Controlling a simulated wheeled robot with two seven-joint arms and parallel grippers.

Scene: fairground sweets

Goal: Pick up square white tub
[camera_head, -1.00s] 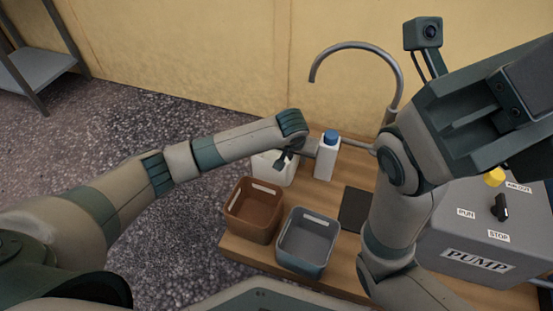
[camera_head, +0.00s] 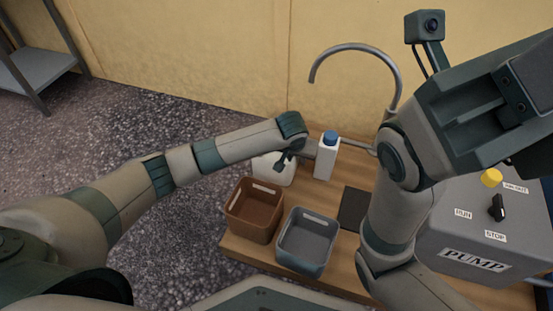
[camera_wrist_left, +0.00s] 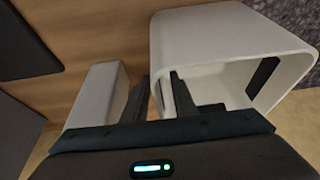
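The square white tub (camera_head: 270,172) stands at the back left of the wooden table, partly hidden by my left gripper. My left gripper (camera_head: 288,158) is at the tub's right side in the head view. In the left wrist view, the tub (camera_wrist_left: 215,35) shows its open mouth. The left gripper's fingers (camera_wrist_left: 160,92) are apart there, one outside the tub and one at its mouth, with the near wall between them. I see no clear grip on the wall. My right arm fills the right of the head view; its fingertips are not seen.
A white bottle with a blue cap (camera_head: 326,160) stands just right of the left gripper. A brown bin (camera_head: 253,222) and a grey bin (camera_head: 304,256) stand in front. A tap (camera_head: 352,47) and a pump box (camera_head: 440,235) are to the right.

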